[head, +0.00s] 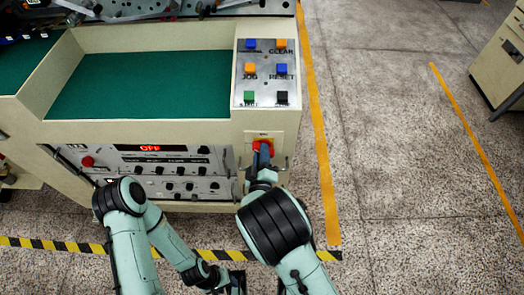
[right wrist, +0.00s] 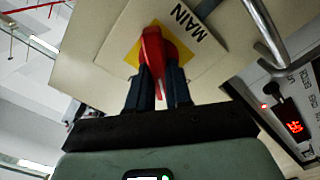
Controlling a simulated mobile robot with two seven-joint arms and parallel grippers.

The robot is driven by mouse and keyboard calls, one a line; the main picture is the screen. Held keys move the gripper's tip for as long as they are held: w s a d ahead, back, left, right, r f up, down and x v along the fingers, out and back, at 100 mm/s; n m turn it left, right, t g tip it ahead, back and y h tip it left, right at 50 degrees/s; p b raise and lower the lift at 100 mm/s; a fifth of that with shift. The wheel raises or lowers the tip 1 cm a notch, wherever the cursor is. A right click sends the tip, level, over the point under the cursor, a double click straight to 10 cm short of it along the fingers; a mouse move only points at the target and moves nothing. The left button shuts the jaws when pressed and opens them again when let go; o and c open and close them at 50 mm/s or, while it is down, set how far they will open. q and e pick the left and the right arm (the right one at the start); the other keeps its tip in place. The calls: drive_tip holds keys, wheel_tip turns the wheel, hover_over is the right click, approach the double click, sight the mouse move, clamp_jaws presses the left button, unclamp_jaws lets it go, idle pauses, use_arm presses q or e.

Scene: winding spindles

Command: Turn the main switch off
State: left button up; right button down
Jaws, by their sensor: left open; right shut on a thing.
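The main switch (head: 257,141) is a red rotary handle on a yellow plate, on the front of the cream machine below the button panel. In the right wrist view the red handle (right wrist: 152,42) stands before a yellow square on a plate marked MAIN. My right gripper (head: 264,151) is shut on the red handle, with one dark finger on each side; the fingers (right wrist: 158,88) hide part of it. My left gripper (head: 236,284) is open and low at the bottom edge of the head view, away from the switch; its fingertips are hard to make out.
A panel of coloured buttons (head: 265,73) lies above the switch. Left of the switch is a control panel with knobs and a red display (head: 150,148) reading OFF. A metal handle (right wrist: 262,30) stands near the switch.

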drive_tip(key=n+p, duration=0.1)
drive_tip(key=n, duration=0.3)
drive_tip(key=shift+a+f+n, duration=0.1)
drive_tip(key=shift+f+n, duration=0.05)
drive_tip(key=shift+n, duration=0.15)
drive_tip(key=shift+f+n+p, duration=0.1)
drive_tip(key=shift+n+p, duration=0.45)
drive_tip(key=shift+n, duration=0.95)
drive_tip(key=c, duration=1)
unclamp_jaws()
drive_tip(key=shift+c, duration=0.2)
drive_tip(key=shift+s, duration=0.1)
drive_tip(key=s, duration=1.3)
drive_tip(key=shift+s+b, duration=0.15)
drive_tip(key=shift+b, duration=0.3)
